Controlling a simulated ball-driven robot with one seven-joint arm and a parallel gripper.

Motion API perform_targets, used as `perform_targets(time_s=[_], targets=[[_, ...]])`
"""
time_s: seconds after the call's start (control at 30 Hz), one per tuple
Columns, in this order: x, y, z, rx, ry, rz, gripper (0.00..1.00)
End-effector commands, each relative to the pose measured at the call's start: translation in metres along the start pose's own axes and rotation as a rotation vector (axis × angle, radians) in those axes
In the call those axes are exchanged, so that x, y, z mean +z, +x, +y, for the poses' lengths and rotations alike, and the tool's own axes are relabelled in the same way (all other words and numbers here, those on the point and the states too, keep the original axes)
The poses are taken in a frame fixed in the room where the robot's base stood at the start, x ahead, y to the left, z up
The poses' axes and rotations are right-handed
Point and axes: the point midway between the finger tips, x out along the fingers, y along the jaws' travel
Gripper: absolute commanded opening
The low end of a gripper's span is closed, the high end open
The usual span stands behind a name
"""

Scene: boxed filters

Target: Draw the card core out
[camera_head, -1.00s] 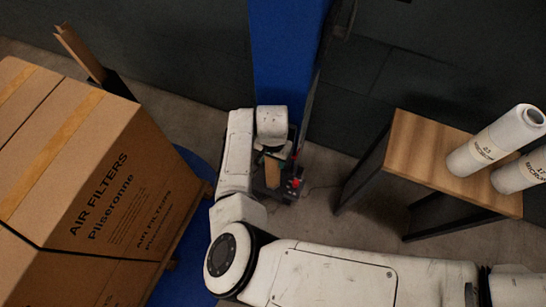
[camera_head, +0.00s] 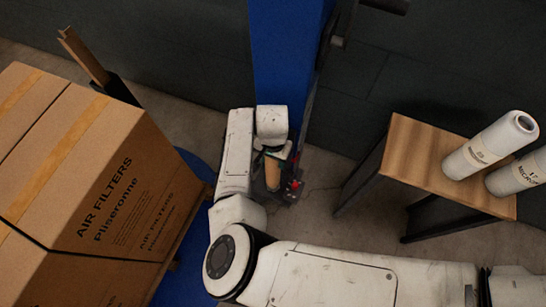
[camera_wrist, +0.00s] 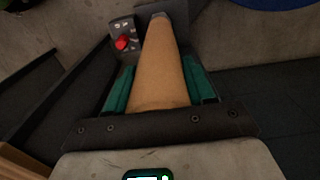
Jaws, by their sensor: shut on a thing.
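The card core (camera_wrist: 163,55) is a brown tube in the wrist view. It lies between the two green pads of my gripper (camera_wrist: 159,88), which is shut on it. The core runs away from the wrist, and its far end is near the top of the picture. In the head view the core (camera_head: 272,174) shows small below my white wrist, and my gripper (camera_head: 276,158) is partly hidden there by the wrist.
A large carton marked AIR FILTERS (camera_head: 115,195) stands at left on a blue base. White filter rolls (camera_head: 490,147) lie on a small wooden table (camera_head: 415,150) at right. A blue column (camera_head: 288,50) rises behind my gripper. A red button (camera_wrist: 121,43) is close beside the core.

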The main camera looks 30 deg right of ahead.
Motion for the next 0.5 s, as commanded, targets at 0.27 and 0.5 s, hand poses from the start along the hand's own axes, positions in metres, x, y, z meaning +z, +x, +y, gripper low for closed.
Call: perform_targets(time_s=[0.27, 0.5], targets=[[0.000, -0.009, 0.000, 0.000, 0.000, 0.000, 0.22], [0.000, -0.016, 0.000, 0.000, 0.000, 0.001, 0.22]])
